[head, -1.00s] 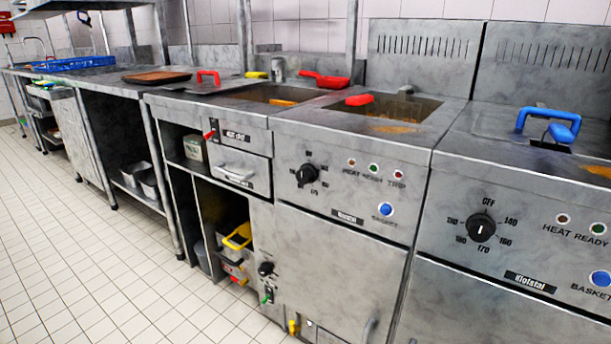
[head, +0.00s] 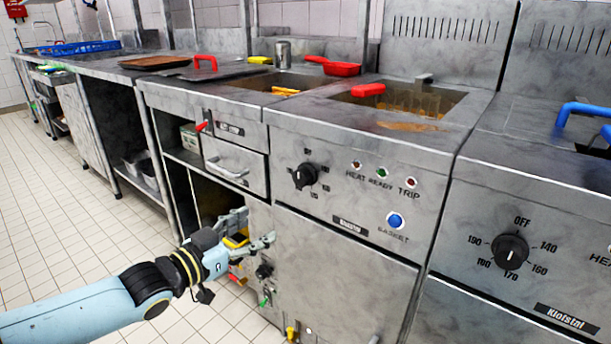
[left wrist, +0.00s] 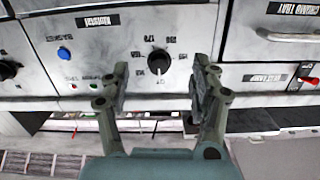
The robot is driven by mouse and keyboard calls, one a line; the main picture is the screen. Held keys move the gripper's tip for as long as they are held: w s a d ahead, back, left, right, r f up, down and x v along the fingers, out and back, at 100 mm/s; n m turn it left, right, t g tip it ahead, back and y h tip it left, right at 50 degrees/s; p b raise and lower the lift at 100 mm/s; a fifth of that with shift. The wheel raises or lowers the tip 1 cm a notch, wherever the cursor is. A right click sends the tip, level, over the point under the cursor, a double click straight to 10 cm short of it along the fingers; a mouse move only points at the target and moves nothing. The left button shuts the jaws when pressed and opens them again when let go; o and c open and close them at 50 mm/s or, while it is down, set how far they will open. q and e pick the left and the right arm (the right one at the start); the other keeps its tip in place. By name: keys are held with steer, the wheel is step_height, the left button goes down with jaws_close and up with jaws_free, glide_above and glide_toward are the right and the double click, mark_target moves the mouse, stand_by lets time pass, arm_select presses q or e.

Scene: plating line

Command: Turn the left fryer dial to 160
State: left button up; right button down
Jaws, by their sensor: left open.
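The left fryer dial (head: 305,177) is a black round knob on the left fryer's front panel, with small marks around it. Its setting is too small to read surely. The dial (left wrist: 159,62) also shows upside down in the left wrist view, between the two fingers and beyond them. My left gripper (head: 256,228) is open and empty, below and left of the dial in the head view and apart from it. It covers part of the open shelf and lower cabinet. My right gripper is not in view.
The right fryer's dial (head: 510,251) has readable numbers. A blue basket button (head: 396,221) is right of the left dial. A drawer handle (head: 227,171) juts out on the left. A red basket handle (head: 369,90) rests above. The tiled floor is clear.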

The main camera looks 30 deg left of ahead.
arm_select(q)
steer(key=m+h, duration=0.1)
steer(key=m, duration=0.1)
glide_toward(298, 179)
steer(key=shift+t, duration=0.4)
steer(key=w, duration=0.3)
steer(key=w+b, duration=0.1)
steer(key=w, duration=0.2)
steer(key=w+d, duration=0.1)
steer(key=w, duration=0.2)
steer(key=shift+d+f+b, duration=0.1)
steer(key=shift+f+b, duration=0.1)
steer(key=shift+b, duration=0.1)
steer(key=shift+w+f, duration=0.1)
steer(key=shift+w, duration=0.2)
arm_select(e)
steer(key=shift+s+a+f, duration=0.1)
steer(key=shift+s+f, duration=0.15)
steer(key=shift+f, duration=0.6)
arm_select(q)
steer(key=shift+d, duration=0.1)
steer(key=shift+c, duration=0.5)
steer(key=c, duration=1.1)
